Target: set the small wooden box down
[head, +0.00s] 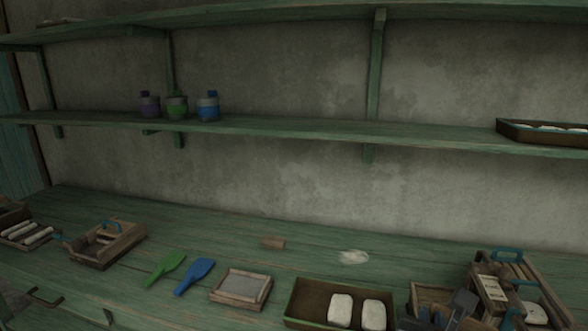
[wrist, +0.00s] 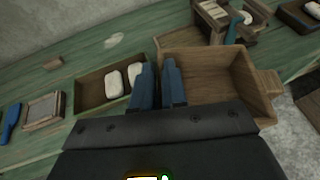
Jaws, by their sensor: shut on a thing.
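The small wooden box (head: 432,290) is at the lower right of the head view, by the front of the green bench. It also shows in the wrist view (wrist: 236,72), open-topped and empty, with a wooden lug on its right end. My gripper (head: 444,312) is shut on the box's left wall, with one finger on each side of it in the wrist view (wrist: 159,86). My fingers hide part of the box in the head view. I cannot tell how far its base is from the bench.
A tray with two white bars (head: 303,297) is just left of the box. Wooden carriers with blue handles (head: 490,288) crowd the right. Bare bench (head: 310,262) shows behind the tray.

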